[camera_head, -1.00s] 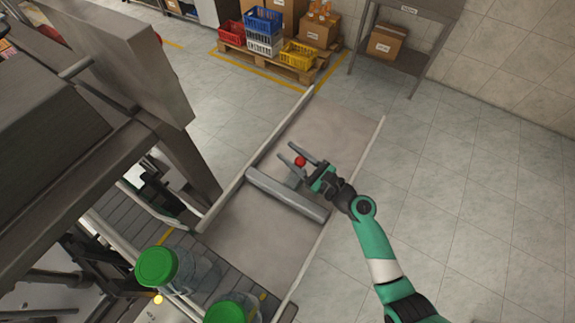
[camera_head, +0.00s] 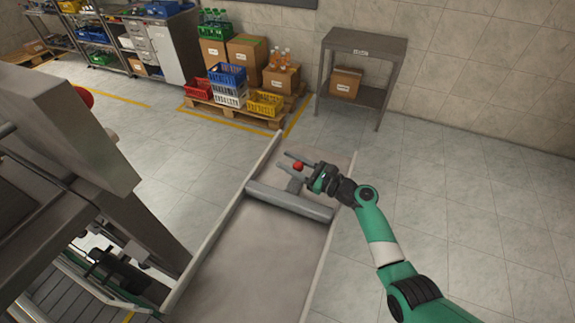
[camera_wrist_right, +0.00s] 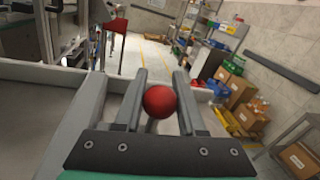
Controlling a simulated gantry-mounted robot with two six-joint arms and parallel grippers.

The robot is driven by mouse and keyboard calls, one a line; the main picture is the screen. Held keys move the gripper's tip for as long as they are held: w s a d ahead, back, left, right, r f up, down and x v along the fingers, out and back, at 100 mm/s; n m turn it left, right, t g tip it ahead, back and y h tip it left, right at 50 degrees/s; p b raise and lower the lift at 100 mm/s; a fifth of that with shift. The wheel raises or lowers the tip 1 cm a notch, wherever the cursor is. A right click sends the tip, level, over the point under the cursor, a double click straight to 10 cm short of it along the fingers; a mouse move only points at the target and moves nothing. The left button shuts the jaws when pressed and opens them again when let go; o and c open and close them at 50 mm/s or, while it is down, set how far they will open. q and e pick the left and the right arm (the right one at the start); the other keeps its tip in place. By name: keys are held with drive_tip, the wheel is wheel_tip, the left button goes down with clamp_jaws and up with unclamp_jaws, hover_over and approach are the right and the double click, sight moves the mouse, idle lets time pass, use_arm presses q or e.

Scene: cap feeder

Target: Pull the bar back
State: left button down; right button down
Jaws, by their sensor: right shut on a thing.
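The grey bar (camera_head: 290,201) lies across the flat grey tray (camera_head: 258,265), toward its far end. A short grey stem rises from the bar to a red ball knob (camera_head: 298,166). My right gripper (camera_head: 289,165) is shut on the knob, with its two fingers on either side of it and the tips extending past it. In the right wrist view the red knob (camera_wrist_right: 160,102) sits between the fingers, and the bar (camera_wrist_right: 87,110) runs to their left. My left gripper is not in view.
The tray has raised side rails. A grey machine (camera_head: 75,130) stands at the left, with a slatted conveyor (camera_head: 60,290) below it. A pallet with crates (camera_head: 265,103) and a grey shelf table (camera_head: 362,48) stand at the back. Floor at the right is clear.

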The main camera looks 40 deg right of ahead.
drive_tip(key=shift+d+f, duration=0.15)
drive_tip(key=c, duration=0.8)
unclamp_jaws()
drive_tip(key=shift+c, duration=0.2)
drive_tip(key=o, duration=0.3)
drive_tip(key=shift+w+d, duration=0.1)
drive_tip(key=shift+d, duration=0.05)
drive_tip(key=shift+s+r, duration=0.2)
drive_tip(key=shift+s, duration=0.2)
drive_tip(key=p+v, duration=0.2)
drive_tip(key=v, duration=0.4)
drive_tip(key=shift+s+d+f, duration=0.1)
drive_tip(key=shift+s, duration=0.3)
